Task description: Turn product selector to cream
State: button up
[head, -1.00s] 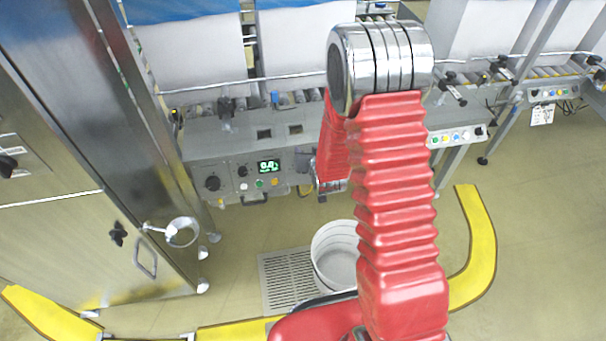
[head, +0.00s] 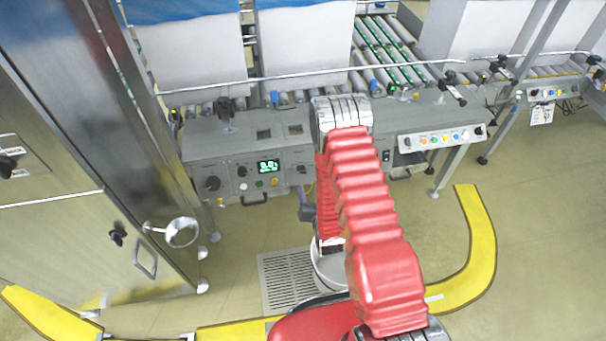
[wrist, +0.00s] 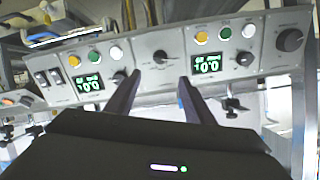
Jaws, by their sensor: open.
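In the wrist view, a small dark knob (wrist: 160,57) sits on the grey control panel (wrist: 150,80), between and beyond the two fingertips of my gripper (wrist: 159,78). My gripper is open and empty, and its dark fingers point at the panel. I see no contact with the knob. In the head view, a matching dark knob (head: 300,168) is right of the green display (head: 268,166). My gripper is mostly hidden behind my red arm there, low in front of the panel. The labels are too small to read, so I cannot tell the selector's setting.
A large dark knob (head: 212,183) and several coloured buttons share the panel. A handle (head: 254,200) juts out below it. A white bucket (head: 328,268) stands on the floor grate (head: 285,280). A steel cabinet (head: 90,240) stands left. Roller conveyors lie behind the panel.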

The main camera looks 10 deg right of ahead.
aim_at(302, 172)
jog(key=x, duration=1.3)
jog(key=shift+w+f, duration=0.15)
jog(key=shift+w, duration=0.25)
jog(key=c, duration=1)
